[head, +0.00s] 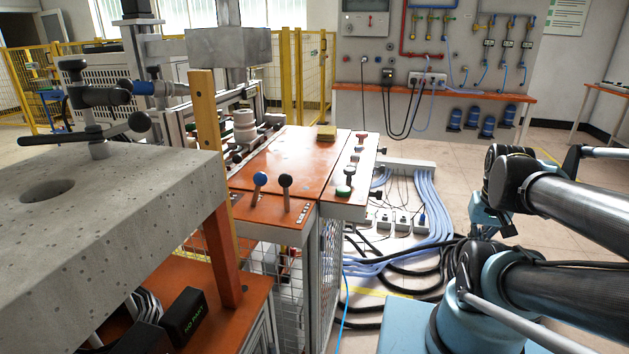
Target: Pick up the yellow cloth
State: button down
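The yellow cloth (326,133) is a small, folded-looking yellow block. It lies flat near the far edge of the orange-topped bench, in the middle of the head view. My arm is folded at the right of the view, well apart from the cloth. What looks like my gripper (491,228) hangs below the wrist, above the floor cables. It is small and dark, and its fingers cannot be made out clearly. Nothing touches the cloth.
The orange bench (285,160) carries a blue-knobbed lever (259,184), a black-knobbed lever (285,188) and a side strip with buttons. A grey machine block (110,200) stands at the left front. Cables (425,225) cover the floor between bench and arm.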

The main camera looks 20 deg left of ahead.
aim_at(325, 132)
jog(key=k, duration=1)
jog(key=z, duration=1.3)
jog(key=i, duration=0.9)
jog(key=u, duration=2.9)
